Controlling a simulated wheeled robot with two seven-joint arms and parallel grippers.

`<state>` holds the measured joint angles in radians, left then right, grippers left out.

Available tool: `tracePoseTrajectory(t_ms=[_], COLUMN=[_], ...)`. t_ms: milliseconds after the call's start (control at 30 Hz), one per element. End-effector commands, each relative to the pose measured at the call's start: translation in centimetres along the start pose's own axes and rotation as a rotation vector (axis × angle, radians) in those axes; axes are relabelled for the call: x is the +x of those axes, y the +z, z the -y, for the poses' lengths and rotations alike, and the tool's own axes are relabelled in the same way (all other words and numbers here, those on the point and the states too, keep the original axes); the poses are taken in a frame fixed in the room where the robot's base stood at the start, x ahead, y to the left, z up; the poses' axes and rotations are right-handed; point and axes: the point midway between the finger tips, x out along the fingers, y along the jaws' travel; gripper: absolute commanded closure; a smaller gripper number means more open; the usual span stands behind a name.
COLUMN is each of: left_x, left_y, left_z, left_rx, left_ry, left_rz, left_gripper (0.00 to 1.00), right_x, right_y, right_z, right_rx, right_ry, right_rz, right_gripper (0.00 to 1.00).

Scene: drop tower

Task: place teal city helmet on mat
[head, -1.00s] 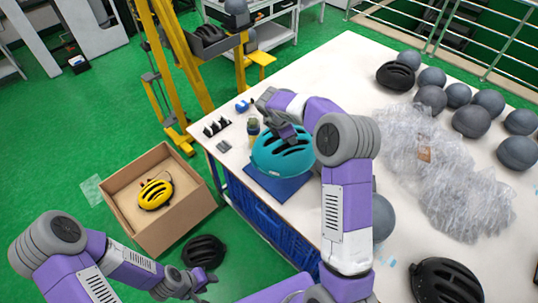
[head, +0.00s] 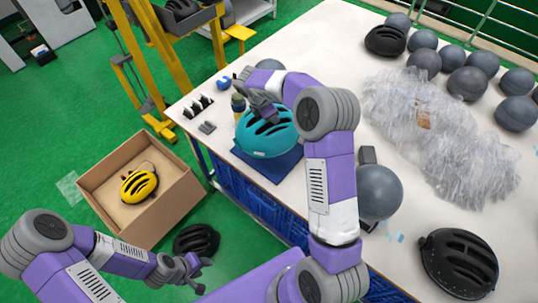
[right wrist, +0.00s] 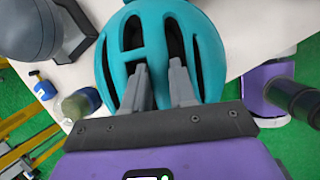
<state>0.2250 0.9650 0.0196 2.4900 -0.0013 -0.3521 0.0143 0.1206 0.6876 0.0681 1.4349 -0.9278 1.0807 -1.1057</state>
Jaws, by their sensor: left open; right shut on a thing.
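The teal helmet (head: 268,140) is over the blue mat (head: 272,167) at the near-left edge of the white table. It covers much of the mat, and I cannot tell whether it touches it. My right gripper (head: 263,106) is shut on the helmet's top from above. In the right wrist view, the two fingers (right wrist: 164,78) reach into the vents of the teal shell (right wrist: 208,62). My left gripper (head: 194,272) is open and empty, low over the floor side, near a black helmet (head: 196,240).
A cardboard box (head: 180,200) holding a yellow helmet (head: 139,186) stands on the floor. A small bottle (head: 238,103) stands close behind the teal helmet. A grey headform (head: 378,192), crumpled clear plastic (head: 430,130), a black helmet (head: 458,262) and several grey balls occupy the table's right side.

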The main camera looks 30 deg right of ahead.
Motion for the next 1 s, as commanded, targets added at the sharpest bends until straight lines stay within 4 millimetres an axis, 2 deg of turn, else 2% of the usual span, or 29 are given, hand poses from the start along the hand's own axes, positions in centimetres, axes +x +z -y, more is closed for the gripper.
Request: tracePoseTrajectory(t_ms=[33, 167, 433, 800, 1000], left_x=[0.6, 0.8, 1.1, 1.5, 1.4], left_y=[0.0, 0.0, -0.1, -0.1, -0.1], left_z=[0.2, 0.3, 0.4, 0.5, 0.5], left_rx=[0.0, 0.0, 0.001, 0.0, 0.0], left_ry=[0.0, 0.0, 0.0, 0.0, 0.0], left_rz=[0.001, 0.0, 0.0, 0.0, 0.0], left_gripper=[0.57, 0.57, 0.57, 0.57, 0.57], right_x=[0.5, 1.2, 5.4, 9.5, 9.7], right_y=[-0.2, -0.5, -2.3, -4.0, -4.1], right_z=[0.0, 0.1, 0.7, 1.1, 1.1], right_rx=[0.001, 0.001, -0.001, 0.0, 0.001], right_ry=[0.003, 0.001, -0.001, 0.001, 0.003], right_rz=[0.001, 0.001, 0.0, 0.0, 0.0], right_gripper=[1.0, 1.0, 1.0, 1.0, 1.0])
